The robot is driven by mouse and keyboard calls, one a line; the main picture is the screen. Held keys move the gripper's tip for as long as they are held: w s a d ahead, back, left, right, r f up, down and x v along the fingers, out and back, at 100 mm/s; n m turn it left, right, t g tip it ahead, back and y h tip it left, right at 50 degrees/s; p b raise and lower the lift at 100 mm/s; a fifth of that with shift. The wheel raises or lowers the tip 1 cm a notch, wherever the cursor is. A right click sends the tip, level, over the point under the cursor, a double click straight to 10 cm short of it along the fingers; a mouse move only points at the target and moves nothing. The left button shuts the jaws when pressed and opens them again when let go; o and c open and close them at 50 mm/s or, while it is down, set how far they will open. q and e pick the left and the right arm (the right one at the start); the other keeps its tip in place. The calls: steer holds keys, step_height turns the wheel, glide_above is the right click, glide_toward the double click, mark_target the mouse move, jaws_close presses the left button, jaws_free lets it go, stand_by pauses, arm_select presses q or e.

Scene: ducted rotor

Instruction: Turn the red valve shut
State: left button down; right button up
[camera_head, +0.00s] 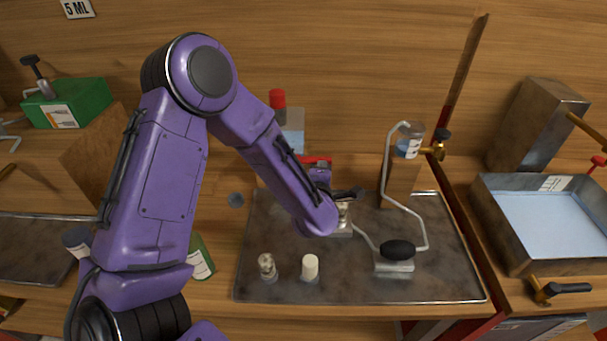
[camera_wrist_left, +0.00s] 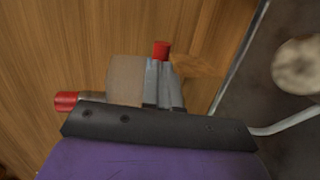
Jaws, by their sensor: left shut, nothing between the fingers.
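A red bar-like part (camera_head: 315,160) shows in the head view just behind my left wrist, partly covered by it. I cannot tell for certain that it is the red valve's handle. A red cap (camera_head: 277,98) stands above a pale translucent container (camera_head: 292,135) behind my left arm. My left gripper (camera_head: 347,193) is shut and empty, over the dark tray. In the left wrist view, its dark edge (camera_wrist_left: 155,125) crosses in front of a red end (camera_wrist_left: 66,102), a red-tipped grey part (camera_wrist_left: 161,50) and a pale block (camera_wrist_left: 125,80). My right gripper is out of view.
The dark tray (camera_head: 300,292) holds a small glass jar (camera_head: 267,268), a white-topped vial (camera_head: 310,267) and a black bulb (camera_head: 398,250). A metal basin (camera_head: 515,262) stands right, a green box (camera_head: 68,103) left.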

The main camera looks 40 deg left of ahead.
arm_select(q)
steer(key=d+b+v, duration=0.1)
steer(key=b+v, duration=0.1)
steer(key=v, duration=1.1)
steer(key=shift+w+d, duration=0.15)
